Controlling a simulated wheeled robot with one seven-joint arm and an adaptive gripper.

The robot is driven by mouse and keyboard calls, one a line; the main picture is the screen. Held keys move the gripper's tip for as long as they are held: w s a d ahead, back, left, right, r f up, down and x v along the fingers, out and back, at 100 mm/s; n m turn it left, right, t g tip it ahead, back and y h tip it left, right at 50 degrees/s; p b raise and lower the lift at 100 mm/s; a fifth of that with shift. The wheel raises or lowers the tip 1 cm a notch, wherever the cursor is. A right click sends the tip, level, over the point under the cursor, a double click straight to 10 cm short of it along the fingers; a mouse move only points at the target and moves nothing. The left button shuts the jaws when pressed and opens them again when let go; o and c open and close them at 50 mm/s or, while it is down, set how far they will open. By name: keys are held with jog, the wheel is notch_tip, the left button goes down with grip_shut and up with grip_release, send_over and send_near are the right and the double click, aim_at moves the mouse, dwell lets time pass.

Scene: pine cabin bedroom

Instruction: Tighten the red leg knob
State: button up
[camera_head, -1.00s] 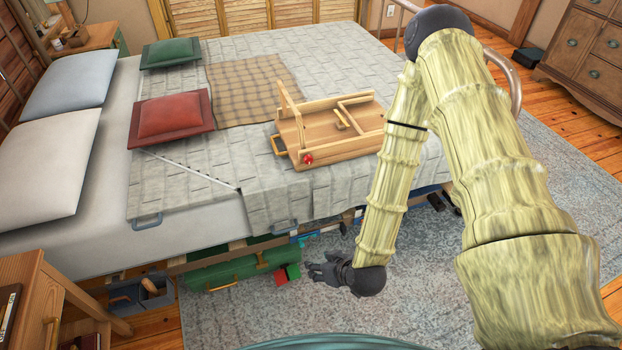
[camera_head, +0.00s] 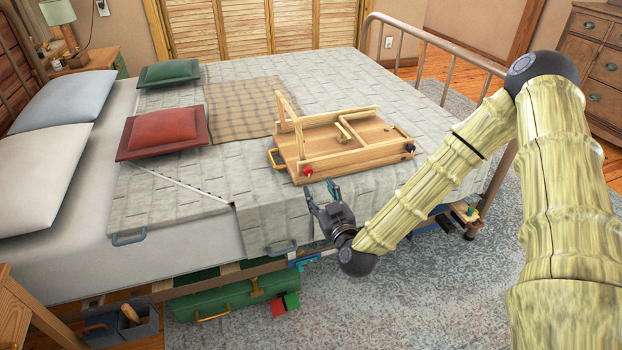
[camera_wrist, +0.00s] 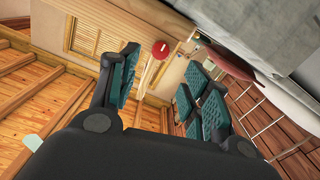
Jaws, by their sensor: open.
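The red leg knob (camera_head: 308,171) sits at the near left corner of a wooden bed tray (camera_head: 385,154), which lies on the bed with one leg frame (camera_head: 288,120) raised. The knob also shows in the wrist view (camera_wrist: 160,50), between and beyond the fingers. My gripper (camera_head: 322,190) is open and empty, just in front of the bed's near edge, pointing up toward the knob and apart from it. Its teal-padded fingers show spread in the wrist view (camera_wrist: 165,95). A black knob (camera_head: 410,148) sits at the tray's right corner.
A red cushion (camera_head: 163,130) and a green cushion (camera_head: 168,73) lie left of the tray, with a plaid cloth (camera_head: 240,105) behind. The bed's metal footboard (camera_head: 440,48) stands at right. A green case (camera_head: 225,300) lies under the bed.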

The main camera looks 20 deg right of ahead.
aim_at(309, 173)
jog(key=w, duration=0.8)
jog(key=shift+a+b, duration=0.2)
jog(key=shift+b, duration=0.15)
jog(key=c, duration=1)
jog(key=shift+c, duration=0.3)
